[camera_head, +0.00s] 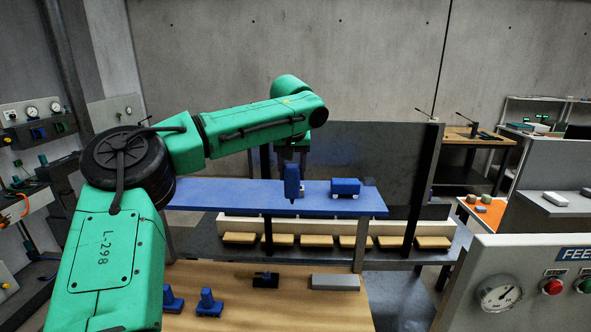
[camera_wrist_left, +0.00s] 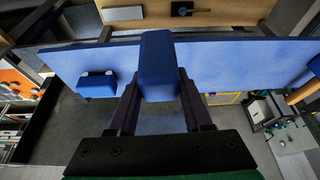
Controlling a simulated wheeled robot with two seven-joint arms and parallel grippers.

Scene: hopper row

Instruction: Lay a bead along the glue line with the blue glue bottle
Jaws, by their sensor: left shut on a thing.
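My left gripper (camera_head: 291,163) is shut on the blue glue bottle (camera_head: 292,181), which hangs with its narrow dark tip pointing down. The tip is over or close to the long blue shelf (camera_head: 225,195); I cannot tell whether it touches. In the left wrist view the bottle (camera_wrist_left: 158,62) is a blue block between the two dark fingers of the left gripper (camera_wrist_left: 160,88), above the blue shelf (camera_wrist_left: 225,62). I cannot make out a glue line on the shelf. My right gripper is not in view.
A blue block with white parts (camera_head: 345,187) stands on the shelf right of the bottle. Below are several tan blocks (camera_head: 325,240) in a row. The front wooden table (camera_head: 230,285) holds blue pieces (camera_head: 208,303), a black piece (camera_head: 265,279) and a grey block (camera_head: 335,282).

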